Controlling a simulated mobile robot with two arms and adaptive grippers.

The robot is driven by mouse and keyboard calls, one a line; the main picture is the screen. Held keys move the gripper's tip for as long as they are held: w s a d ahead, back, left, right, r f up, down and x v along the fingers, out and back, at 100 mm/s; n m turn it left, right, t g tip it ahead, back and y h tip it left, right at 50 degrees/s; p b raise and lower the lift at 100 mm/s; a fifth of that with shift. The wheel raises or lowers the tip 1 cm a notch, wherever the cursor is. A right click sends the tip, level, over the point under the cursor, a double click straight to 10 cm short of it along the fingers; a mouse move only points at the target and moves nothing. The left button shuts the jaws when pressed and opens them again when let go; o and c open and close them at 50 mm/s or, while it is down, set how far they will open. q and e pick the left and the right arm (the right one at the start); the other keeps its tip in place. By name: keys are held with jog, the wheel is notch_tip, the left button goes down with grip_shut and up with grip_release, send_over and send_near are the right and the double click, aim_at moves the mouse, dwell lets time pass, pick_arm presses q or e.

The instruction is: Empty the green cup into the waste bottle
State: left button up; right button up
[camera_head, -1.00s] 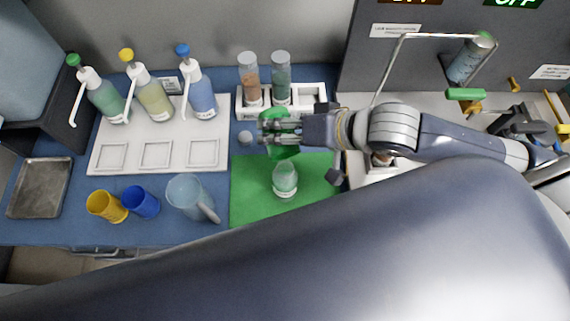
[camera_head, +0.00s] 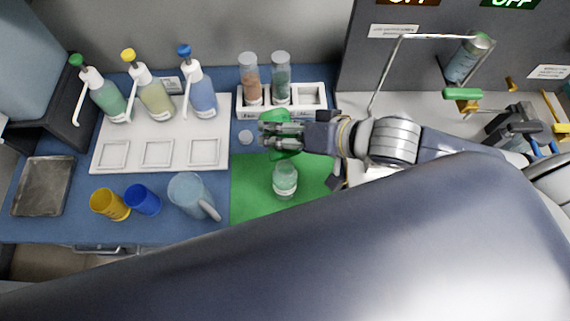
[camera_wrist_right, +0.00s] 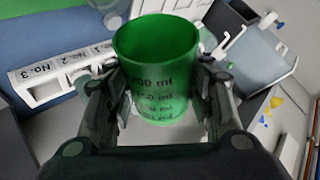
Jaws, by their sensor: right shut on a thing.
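My right gripper (camera_head: 282,134) is shut on the green cup (camera_head: 279,115) above the back edge of the green mat. In the right wrist view the cup (camera_wrist_right: 155,80) sits between the two fingers, with volume marks on its side; its contents cannot be made out. A clear bottle (camera_head: 285,180) with a white label stands on the green mat, in front of the gripper and apart from the cup. Whether it is the waste bottle cannot be read. My left gripper is not in view.
A white rack (camera_head: 307,112) with two tubes stands behind the gripper, one slot empty. A jug (camera_head: 187,190), blue cup (camera_head: 142,200) and yellow cup (camera_head: 108,204) stand left. My dark body part covers the front.

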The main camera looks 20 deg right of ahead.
jog(key=shift+w, duration=0.2)
jog(key=shift+s+r, duration=0.1)
jog(key=shift+s, duration=0.25)
jog(key=shift+w+t, duration=0.25)
jog(key=shift+t, duration=0.05)
jog(key=shift+s, duration=0.1)
jog(key=shift+s, duration=0.25)
jog(key=shift+w+t+p, duration=0.2)
jog(key=shift+t+p, duration=0.1)
jog(key=shift+s+n, duration=0.1)
jog(key=shift+n, duration=0.2)
